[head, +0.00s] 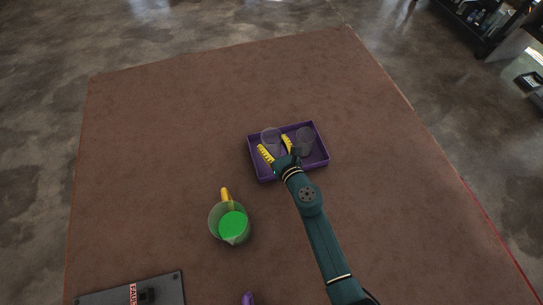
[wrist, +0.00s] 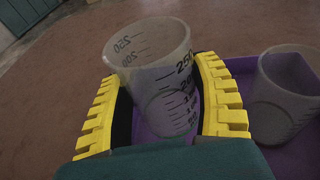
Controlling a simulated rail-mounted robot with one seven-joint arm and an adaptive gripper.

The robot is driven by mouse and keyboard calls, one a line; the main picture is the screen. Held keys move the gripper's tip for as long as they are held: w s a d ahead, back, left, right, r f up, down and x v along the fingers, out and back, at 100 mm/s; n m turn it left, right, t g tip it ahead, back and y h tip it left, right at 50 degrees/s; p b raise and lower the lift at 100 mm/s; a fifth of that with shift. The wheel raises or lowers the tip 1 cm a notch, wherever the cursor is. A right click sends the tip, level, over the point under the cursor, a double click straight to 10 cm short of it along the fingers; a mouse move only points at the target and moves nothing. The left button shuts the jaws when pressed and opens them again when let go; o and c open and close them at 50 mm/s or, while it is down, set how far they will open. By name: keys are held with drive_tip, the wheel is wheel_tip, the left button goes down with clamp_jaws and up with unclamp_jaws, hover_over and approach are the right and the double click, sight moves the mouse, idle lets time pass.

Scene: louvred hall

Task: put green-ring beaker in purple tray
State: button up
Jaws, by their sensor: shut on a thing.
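My gripper (head: 276,149) is shut on a clear graduated beaker (wrist: 155,62), its yellow fingers on either side of it. In the head view this beaker (head: 269,135) is at the left back part of the purple tray (head: 262,178). It looks upright or slightly tilted; I cannot tell whether it touches the tray floor. No green ring shows on it in either view; its lower part is partly hidden by the fingers. The tray also shows in the wrist view (wrist: 240,67).
A second clear beaker (head: 305,138) stands in the tray on the right, close to the right finger in the wrist view (wrist: 285,95). A jug with green contents (head: 231,224) and a dark flat device (head: 165,289) lie nearer. The brown mat is otherwise mostly clear.

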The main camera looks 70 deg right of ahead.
sight(276, 156)
drive_tip(key=shift+f+b, duration=1.8)
drive_tip(key=shift+f, duration=0.65)
drive_tip(key=o, duration=1.2)
drive_tip(key=shift+r, duration=0.1)
drive_tip(key=shift+r+p, duration=0.25)
drive_tip(key=shift+p, duration=0.1)
drive_tip(key=p+v, duration=0.1)
drive_tip(key=v, duration=1.1)
drive_tip(key=shift+f+p, duration=0.1)
drive_tip(key=shift+p, duration=0.2)
